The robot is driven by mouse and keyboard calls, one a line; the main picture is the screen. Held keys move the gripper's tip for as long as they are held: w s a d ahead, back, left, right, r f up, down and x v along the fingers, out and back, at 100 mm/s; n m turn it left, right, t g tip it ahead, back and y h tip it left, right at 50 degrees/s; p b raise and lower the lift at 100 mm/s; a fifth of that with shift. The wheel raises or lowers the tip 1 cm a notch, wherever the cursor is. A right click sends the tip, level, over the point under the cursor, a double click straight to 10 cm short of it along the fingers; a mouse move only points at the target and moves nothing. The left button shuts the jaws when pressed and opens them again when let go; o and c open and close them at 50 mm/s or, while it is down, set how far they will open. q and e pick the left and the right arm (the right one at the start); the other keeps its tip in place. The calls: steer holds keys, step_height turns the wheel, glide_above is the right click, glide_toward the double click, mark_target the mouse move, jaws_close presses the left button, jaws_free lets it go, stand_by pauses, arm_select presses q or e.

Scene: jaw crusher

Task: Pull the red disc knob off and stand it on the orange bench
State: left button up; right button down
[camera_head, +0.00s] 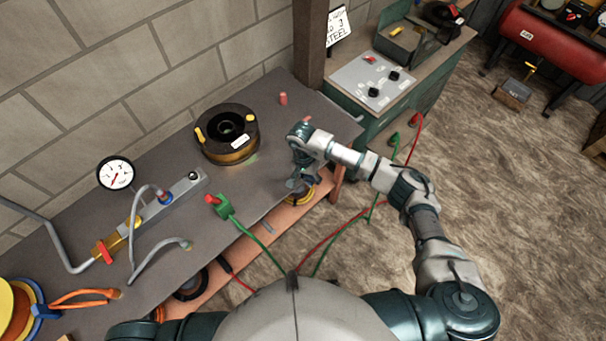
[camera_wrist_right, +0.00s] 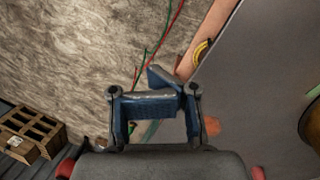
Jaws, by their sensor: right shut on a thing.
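My right gripper (camera_head: 299,186) reaches over the front edge of the grey-topped bench (camera_head: 275,165), pointing down. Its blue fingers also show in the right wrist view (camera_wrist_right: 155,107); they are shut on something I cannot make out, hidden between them. The bench has an orange lower shelf (camera_head: 241,252) along its front. I cannot pick out a red disc knob for certain. A small red cylindrical piece (camera_head: 283,98) stands at the back of the grey top, and another reddish piece (camera_head: 307,119) shows just behind my right wrist. My left gripper is out of view.
A black round device with yellow handles (camera_head: 226,133) stands on the grey top. Red and green cables hang by my right arm. A green cabinet with a switch panel (camera_head: 373,80) stands behind.

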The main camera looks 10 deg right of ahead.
steer(key=w+a+r+m+g+y+p, duration=0.2)
steer(key=w+a+r+m+y+p, duration=0.45)
steer(key=m, duration=1.15)
arm_select(q)
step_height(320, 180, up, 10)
steer(key=p, duration=0.2)
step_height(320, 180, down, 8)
steer(key=b, duration=0.7)
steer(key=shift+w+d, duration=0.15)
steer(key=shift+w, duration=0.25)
arm_select(e)
steer(key=s+d+f+m+t+y, duration=0.1)
steer(key=d+f+m+t+y, duration=0.1)
steer(key=f+m+t, duration=0.4)
steer(key=s+d+f+m+t+y, duration=0.2)
steer(key=d+f+m+t, duration=0.2)
steer(key=f+m+t, duration=0.2)
step_height(320, 180, down, 4)
steer(key=m, duration=0.2)
steer(key=shift+m+t, duration=0.3)
